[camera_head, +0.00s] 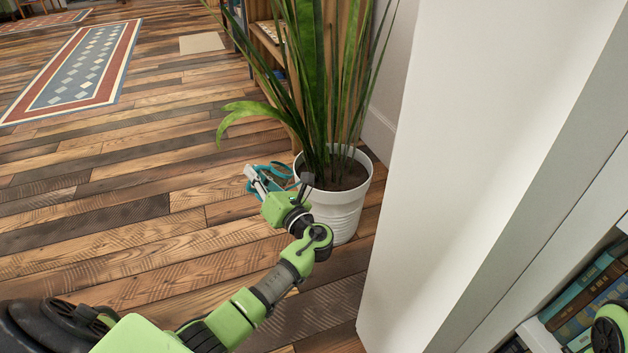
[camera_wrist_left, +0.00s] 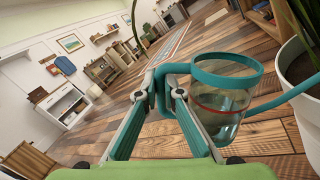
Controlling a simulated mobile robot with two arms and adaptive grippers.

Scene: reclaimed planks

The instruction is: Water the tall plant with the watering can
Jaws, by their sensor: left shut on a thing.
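The tall plant (camera_head: 316,85) has long green leaves and stands in a white ribbed pot (camera_head: 340,212) with dark soil. The pot also shows at the right edge of the left wrist view (camera_wrist_left: 302,100). The watering can (camera_wrist_left: 222,122) has a clear body with teal rim, handle and spout. My left gripper (camera_wrist_left: 160,88) is shut on its handle. The spout reaches right toward the pot; its tip is hidden. In the head view, the can (camera_head: 284,169) is just left of the pot, partly hidden by my gripper (camera_head: 257,180). My right gripper is not visible.
A white wall or panel (camera_head: 470,130) stands close on the right of the pot. A wooden shelf (camera_head: 268,45) is behind the plant. Books (camera_head: 585,292) fill a shelf at bottom right. The plank floor (camera_head: 130,225) is open on the left, with a patterned rug (camera_head: 80,65) farther back.

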